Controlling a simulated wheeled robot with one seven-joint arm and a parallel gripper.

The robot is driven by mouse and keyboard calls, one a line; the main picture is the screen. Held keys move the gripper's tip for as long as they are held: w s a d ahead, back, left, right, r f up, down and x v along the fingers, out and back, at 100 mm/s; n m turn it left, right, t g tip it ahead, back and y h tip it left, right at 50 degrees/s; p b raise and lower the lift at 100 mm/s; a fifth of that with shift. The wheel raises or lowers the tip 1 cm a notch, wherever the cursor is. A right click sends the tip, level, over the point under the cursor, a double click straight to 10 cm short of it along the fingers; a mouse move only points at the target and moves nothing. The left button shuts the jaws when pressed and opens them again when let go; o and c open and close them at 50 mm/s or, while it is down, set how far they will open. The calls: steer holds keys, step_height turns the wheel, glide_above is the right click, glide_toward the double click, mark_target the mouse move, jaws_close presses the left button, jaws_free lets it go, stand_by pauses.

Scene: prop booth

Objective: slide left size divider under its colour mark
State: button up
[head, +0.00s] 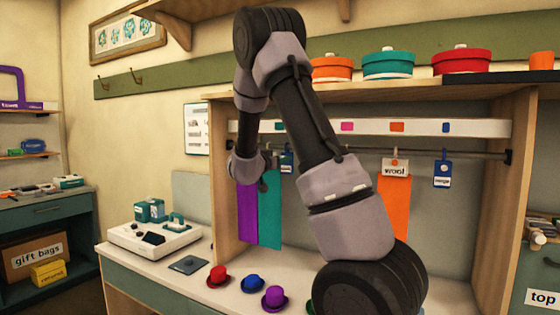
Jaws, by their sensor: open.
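A white strip (420,128) with coloured marks runs above a grey rail (470,154). On the rail, a small blue divider (287,163) hangs at left, close to my arm. Another blue divider (442,174) hangs at right, roughly under the blue mark. An orange-and-white tag (395,168) hangs under the orange mark. My gripper (262,187) is at the left of the rail, mostly hidden behind my wrist, in front of the hanging cloths.
Purple (247,215) and teal (270,210) cloths hang at left, an orange cloth (394,210) at right. Several small hats stand on the counter below, including a red hat (218,276). A white device (155,237) stands left. My arm blocks the middle rail.

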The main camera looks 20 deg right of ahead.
jaws_close()
stand_by(1.4)
